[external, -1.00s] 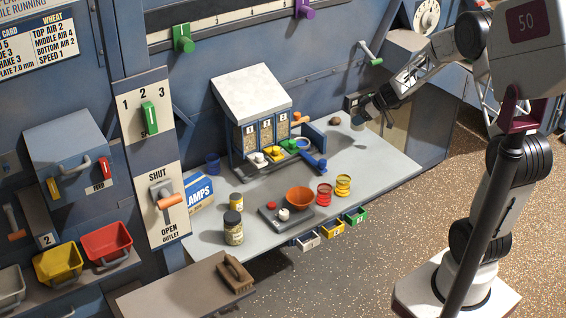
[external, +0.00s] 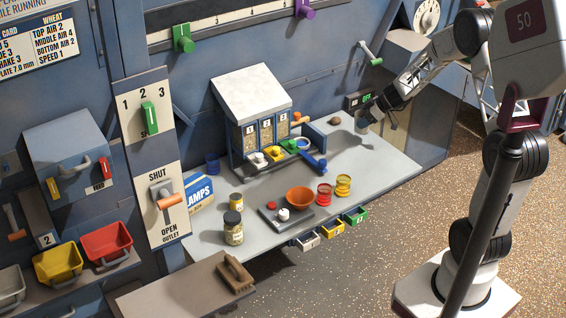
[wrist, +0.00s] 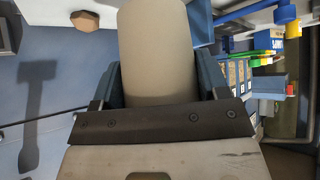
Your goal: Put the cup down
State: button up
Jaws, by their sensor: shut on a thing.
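My gripper (external: 370,113) is above the far right end of the grey bench (external: 385,165). It is shut on a pale grey cup (external: 362,125), small and partly covered by the fingers in the external view. In the wrist view the cup (wrist: 157,45) fills the space between the dark blue fingers (wrist: 160,85), its smooth side towards the camera. I cannot see its opening or contents. The cup appears held just above the bench; I cannot tell whether its base touches.
A brown lump (external: 335,121) lies on the bench left of the cup. A box with a green display (external: 366,98) is behind my gripper. The hopper unit (external: 258,120) with small cups stands further left. The bench's right front is clear.

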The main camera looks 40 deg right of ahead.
jog(key=shift+f, duration=3.1)
jog(key=shift+f, duration=0.6)
jog(key=o, duration=1)
jog(key=shift+s+d+r, duration=0.1)
jog(key=v, duration=0.7)
jog(key=shift+r, duration=0.2)
jog(key=shift+s, duration=0.15)
